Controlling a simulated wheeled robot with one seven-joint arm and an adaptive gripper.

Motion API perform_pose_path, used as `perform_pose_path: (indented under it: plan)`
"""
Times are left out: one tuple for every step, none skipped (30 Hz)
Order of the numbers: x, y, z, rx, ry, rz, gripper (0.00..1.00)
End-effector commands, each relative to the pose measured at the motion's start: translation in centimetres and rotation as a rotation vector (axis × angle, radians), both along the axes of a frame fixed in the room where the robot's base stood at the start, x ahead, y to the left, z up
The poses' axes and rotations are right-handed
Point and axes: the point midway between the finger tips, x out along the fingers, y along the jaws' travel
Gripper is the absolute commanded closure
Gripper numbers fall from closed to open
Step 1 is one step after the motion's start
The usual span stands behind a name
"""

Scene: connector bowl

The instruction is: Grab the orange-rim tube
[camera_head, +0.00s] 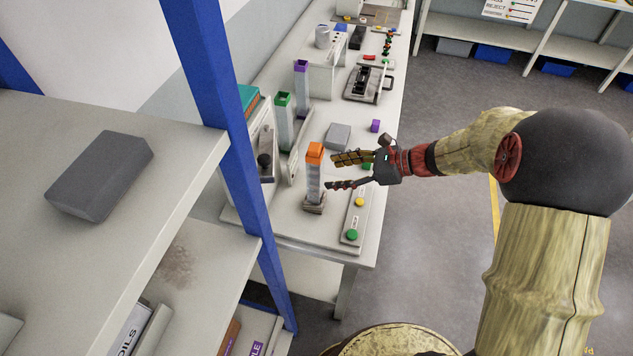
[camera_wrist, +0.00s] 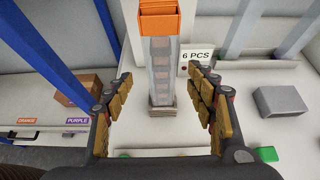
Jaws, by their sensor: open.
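The orange-rim tube (camera_head: 314,172) is a clear upright square tube with an orange top, standing on a small grey base on the white bench. It also shows in the wrist view (camera_wrist: 161,72), upright ahead of my gripper with dark pieces inside. My gripper (camera_head: 329,172) is open, its two fingers pointing left toward the tube. In the wrist view the fingers (camera_wrist: 160,85) are spread to the left and right of the tube, with clear gaps on both sides. From these views I cannot tell whether the fingertips reach around the tube.
A green-rim tube (camera_head: 284,120) and a purple-rim tube (camera_head: 301,80) stand farther back on the bench. A grey block (camera_head: 338,136) lies behind the gripper. A button strip (camera_head: 357,208) runs along the bench's right edge. A blue post (camera_head: 225,110) and shelf (camera_head: 180,140) stand at left.

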Motion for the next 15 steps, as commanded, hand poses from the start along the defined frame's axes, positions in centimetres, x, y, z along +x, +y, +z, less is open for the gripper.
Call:
perform_pose_path:
  plan:
    - [0.1,0.3,-0.2,0.003,0.003,-0.002,0.44]
    - [0.2,0.5,-0.4,0.005,0.004,-0.003,0.44]
    - [0.3,0.8,-0.6,0.006,0.004,-0.003,0.44]
    - [0.4,1.1,-0.7,0.006,0.004,-0.002,0.44]
    - [0.5,1.4,-0.9,0.004,0.004,-0.002,0.44]
    - [0.7,1.7,-1.1,0.004,0.003,-0.001,0.44]
    - [0.7,1.9,-1.2,0.003,0.003,-0.002,0.44]
    - [0.8,2.1,-1.3,0.003,0.003,-0.002,0.44]
    - [0.9,2.2,-1.4,0.003,0.003,-0.002,0.44]
    - [0.9,2.4,-1.5,0.003,0.003,-0.002,0.44]
    - [1.0,2.5,-1.7,0.004,0.002,-0.002,0.44]
    - [1.1,2.9,-1.9,0.004,0.003,-0.001,0.44]
    - [1.2,3.1,-2.2,0.004,0.003,-0.001,0.44]
    - [1.3,3.4,-2.4,0.003,0.004,0.0,0.44]
    - [1.5,3.8,-2.8,0.003,0.003,0.0,0.44]
